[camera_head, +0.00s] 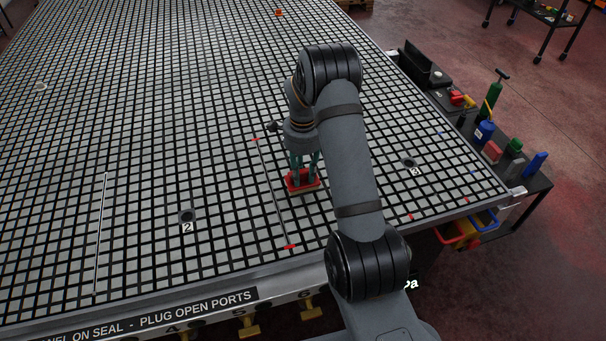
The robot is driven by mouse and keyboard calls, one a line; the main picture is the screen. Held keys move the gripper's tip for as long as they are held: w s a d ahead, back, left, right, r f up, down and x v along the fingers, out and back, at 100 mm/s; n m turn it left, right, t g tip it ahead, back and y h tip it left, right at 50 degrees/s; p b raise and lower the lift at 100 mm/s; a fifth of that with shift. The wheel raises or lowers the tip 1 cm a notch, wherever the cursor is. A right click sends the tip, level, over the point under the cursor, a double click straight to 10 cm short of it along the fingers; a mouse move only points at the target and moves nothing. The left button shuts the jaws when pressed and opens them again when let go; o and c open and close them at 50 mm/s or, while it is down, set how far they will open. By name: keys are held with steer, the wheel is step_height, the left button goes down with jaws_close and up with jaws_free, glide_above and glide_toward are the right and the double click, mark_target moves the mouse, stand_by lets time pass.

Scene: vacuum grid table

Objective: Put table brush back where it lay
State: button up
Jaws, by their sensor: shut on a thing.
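My gripper (304,166) points down over the grid table (140,150), right of the table's middle. It is shut on a red, block-like thing, which I take to be the table brush (302,184). The brush is at or just above the grid; I cannot tell whether it touches. Its top is partly hidden by the fingers. A thin line (271,192) with red marks at its ends runs along the grid just left of the brush.
Port 2 (187,216) lies to the left and port 3 (409,162) to the right. A thin strip (100,235) lies on the far left. A side shelf (533,183) at the right holds bottles and tools. The grid around the brush is mostly clear.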

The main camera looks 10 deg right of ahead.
mark_target(303, 172)
steer(key=shift+f, duration=0.8)
steer(key=shift+f, duration=0.15)
steer(key=o, duration=1.1)
steer(key=shift+d, duration=0.1)
steer(key=shift+o, duration=0.2)
step_height(303, 172, up, 12)
steer(key=shift+r+b, duration=0.2)
steer(key=shift+b, duration=0.85)
steer(key=shift+f, duration=0.1)
